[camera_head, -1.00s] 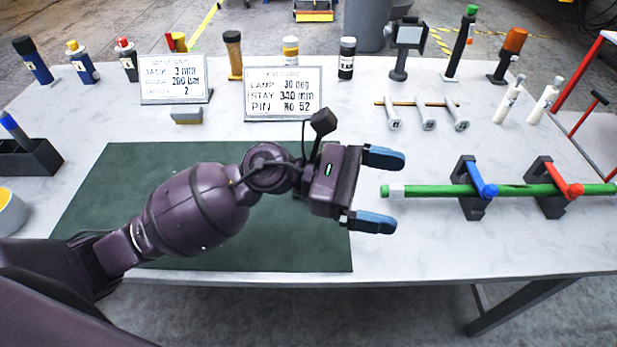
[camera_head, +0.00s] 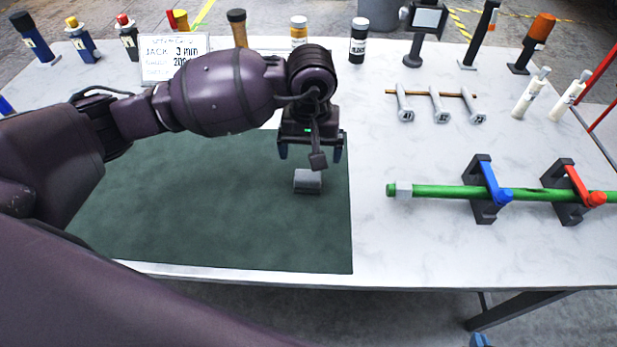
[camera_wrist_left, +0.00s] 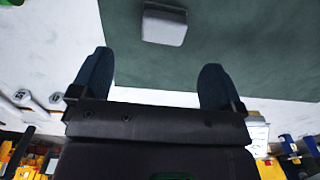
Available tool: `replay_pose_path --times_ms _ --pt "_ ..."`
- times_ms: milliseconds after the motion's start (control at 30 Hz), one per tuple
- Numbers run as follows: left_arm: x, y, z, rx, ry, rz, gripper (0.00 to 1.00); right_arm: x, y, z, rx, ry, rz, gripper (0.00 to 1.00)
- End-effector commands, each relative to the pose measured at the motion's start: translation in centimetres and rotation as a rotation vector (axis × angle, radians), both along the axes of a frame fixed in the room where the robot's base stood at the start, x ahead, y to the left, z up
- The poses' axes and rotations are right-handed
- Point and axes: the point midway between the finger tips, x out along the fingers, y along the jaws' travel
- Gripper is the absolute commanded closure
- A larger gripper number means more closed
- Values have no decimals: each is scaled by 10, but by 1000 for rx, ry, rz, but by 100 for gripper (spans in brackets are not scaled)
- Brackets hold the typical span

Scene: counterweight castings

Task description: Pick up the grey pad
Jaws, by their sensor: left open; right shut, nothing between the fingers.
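The grey pad (camera_head: 308,181), a small block with a lighter front, lies on the green mat (camera_head: 200,225) near its right edge. In the left wrist view the pad (camera_wrist_left: 164,23) is at the top, beyond the fingertips and not between them. My left gripper (camera_head: 310,153) points down, open and empty, on the far side of the pad and apart from it. Its two blue fingers (camera_wrist_left: 154,75) are spread in the wrist view. Only a blue tip of my right gripper (camera_head: 479,341) shows at the bottom edge of the head view; it is shut and empty.
A green rod (camera_head: 440,191) lies in black holders with blue and red clamps at right. Bottles and tools line the back edge. A placard (camera_head: 172,58) is partly hidden by my left arm. The mat's front is clear.

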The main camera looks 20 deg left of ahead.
Motion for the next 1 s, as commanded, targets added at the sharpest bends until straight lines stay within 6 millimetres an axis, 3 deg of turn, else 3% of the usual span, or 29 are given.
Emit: replay_pose_path --times_ms 100,467,733,1000 --pt "-1 -1 -20 -3 5 2 6 -2 0 -2 1 5 -1 100" --pt "-2 1 -45 -5 5 3 6 -1 1 -1 3 4 -4 100" --pt "-4 4 -80 -5 5 2 6 -1 1 -1 4 1 -3 100" --pt "-3 5 -87 -5 2 2 6 1 1 0 3 -1 -2 100"
